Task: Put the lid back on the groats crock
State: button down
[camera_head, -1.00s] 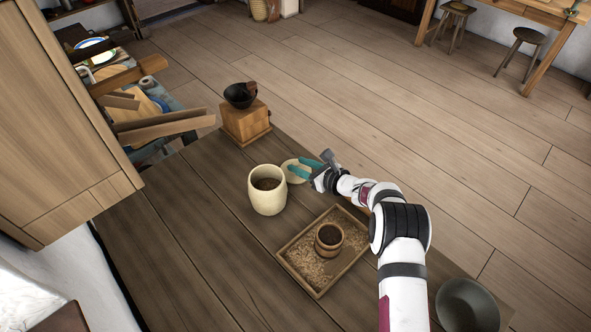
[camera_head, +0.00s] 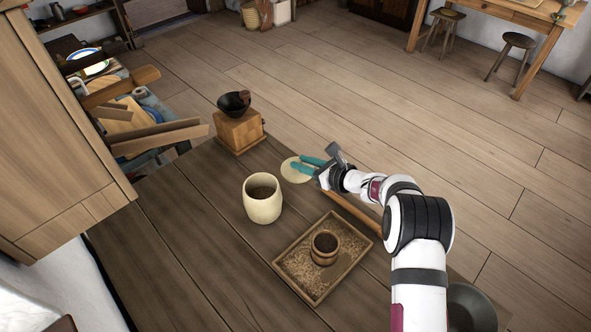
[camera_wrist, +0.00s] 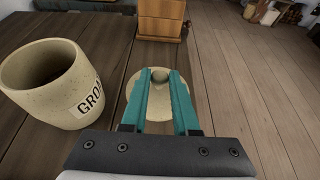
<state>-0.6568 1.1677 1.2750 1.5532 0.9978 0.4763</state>
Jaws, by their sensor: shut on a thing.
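The groats crock (camera_head: 262,210) is a cream, speckled, open-topped pot standing upright on the dark plank table. Its contents look brown. In the wrist view the crock (camera_wrist: 72,103) is at the left, with part of its label showing. The round cream lid (camera_head: 290,173) is right of and behind the crock, apart from it. The lid (camera_wrist: 136,92) also shows in the wrist view between and around the teal fingers. My gripper (camera_head: 303,169) is shut on the lid's knob; its fingertips (camera_wrist: 160,78) flank the knob. I cannot tell whether the lid is clear of the table.
A wooden grinder (camera_head: 239,132) with a dark bowl top stands behind the crock. A shallow wooden tray (camera_head: 290,288) of grain holds a small wooden cup (camera_head: 324,252) in front. A grey bowl (camera_head: 470,305) is at the lower right. The table's far edge runs close behind the lid.

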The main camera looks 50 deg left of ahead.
jog(key=w+d+r, duration=0.3)
jog(key=d+r, duration=0.3)
jog(key=d, duration=0.2)
jog(key=s+a+r+n+g+h, duration=0.1)
jog(key=s+a+r+n+g, duration=0.25)
jog(key=s, duration=0.45)
jog(key=s+a+r+n+g+h, duration=0.1)
jog(key=s+a+r+n+g, duration=0.25)
jog(key=s, duration=0.35)
jog(key=shift+m, duration=0.5)
jog(key=shift+s+a+f, duration=0.1)
jog(key=shift+f, duration=1.55)
jog(key=shift+s+f, duration=0.1)
jog(key=shift+f, duration=1.55)
jog(key=shift+f, duration=0.15)
jog(key=shift+c, duration=0.6)
grip_release()
notch_tip(320, 180, up, 7)
